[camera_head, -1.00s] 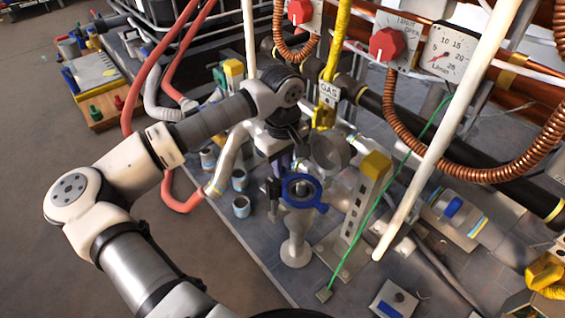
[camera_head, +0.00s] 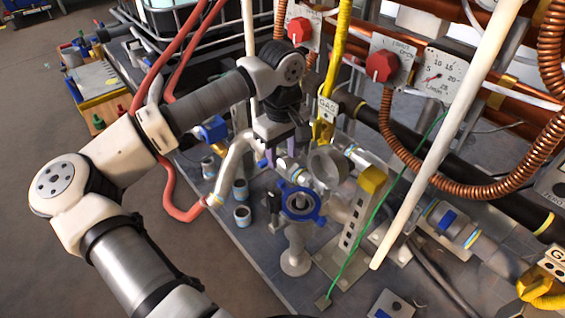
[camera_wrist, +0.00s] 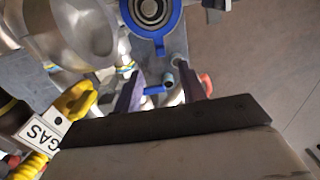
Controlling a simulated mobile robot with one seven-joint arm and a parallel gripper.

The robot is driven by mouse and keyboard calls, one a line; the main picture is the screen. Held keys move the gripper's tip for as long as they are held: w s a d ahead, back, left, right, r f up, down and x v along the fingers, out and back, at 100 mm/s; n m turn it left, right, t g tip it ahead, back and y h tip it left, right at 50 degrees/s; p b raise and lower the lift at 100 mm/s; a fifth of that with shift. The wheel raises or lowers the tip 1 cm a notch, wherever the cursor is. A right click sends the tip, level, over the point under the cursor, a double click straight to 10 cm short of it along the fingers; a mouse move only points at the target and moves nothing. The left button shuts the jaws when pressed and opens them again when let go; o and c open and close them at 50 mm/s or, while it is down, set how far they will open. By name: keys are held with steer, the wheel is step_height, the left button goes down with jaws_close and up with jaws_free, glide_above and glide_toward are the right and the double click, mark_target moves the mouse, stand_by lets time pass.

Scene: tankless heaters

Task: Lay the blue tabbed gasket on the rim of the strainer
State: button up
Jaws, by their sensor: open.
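The blue tabbed gasket (camera_head: 317,206) lies on top of the upright pale strainer (camera_head: 295,250), around its round opening. It looks flat, but I cannot tell how exactly it is centred. The gasket (camera_wrist: 175,20) also shows at the top edge of the wrist view, ringing a grey round opening. My gripper (camera_head: 276,150) is behind and a little left of the gasket in the head view, apart from it. Its purple fingers are spread with nothing between them, and the gripper (camera_wrist: 161,88) looks open and empty in the wrist view too.
A round grey lid-like disc (camera_head: 327,163) stands just behind the gasket. A yellow-topped perforated post (camera_head: 358,215) and a green wire are to the right. Small grey cups (camera_head: 241,213) stand to the left. A yellow GAS-tagged handle (camera_head: 328,107) is close to my gripper.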

step_height(320, 180, up, 5)
steer(key=shift+r+p, duration=0.2)
steer(key=shift+p, duration=0.4)
steer(key=shift+a, duration=0.1)
